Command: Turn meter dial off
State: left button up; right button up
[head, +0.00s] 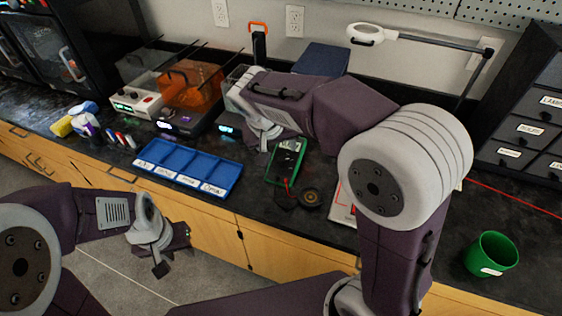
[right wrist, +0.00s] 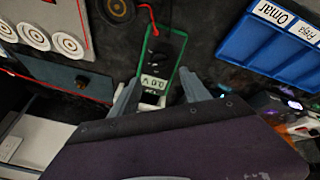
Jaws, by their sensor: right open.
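The green-edged meter (head: 286,160) lies on the dark worktop. In the right wrist view the meter (right wrist: 166,48) shows upside down, with a screen that seems to read 0.0 V. Its dial is a dark area above the screen, and I cannot make out the setting. My right gripper (right wrist: 159,80) is open, with its fingers apart on either side of the meter's screen end. In the head view the right arm and wrist hang just behind the meter. My left gripper (head: 172,250) hangs in front of the bench, away from the meter; its jaws are unclear.
A blue labelled tray (head: 188,167) lies left of the meter. A round black thing (head: 310,198) and a red lead lie in front of it. A green cup (head: 490,255) stands at the right. An orange-covered machine (head: 190,86) and dark drawers (head: 528,131) stand farther back.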

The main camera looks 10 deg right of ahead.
aim_at(282, 159)
jog(key=b+x, duration=0.1)
jog(key=x, duration=0.7)
jog(key=shift+w+f+b, duration=0.15)
jog(key=shift+w+b, duration=0.05)
jog(key=shift+b, duration=0.2)
grip_shut()
jog(key=shift+n+p, duration=1)
jog(key=shift+n, duration=0.2)
jog(key=n+p, duration=0.3)
jog(key=n, duration=0.1)
jog(key=shift+s+a, duration=0.1)
jog(key=n+p, duration=0.2)
jog(key=n, duration=0.1)
jog(key=shift+n+p, duration=0.3)
jog(key=shift+a+n+p, duration=0.1)
jog(key=shift+n+p, duration=0.55)
jog(key=shift+n, duration=0.35)
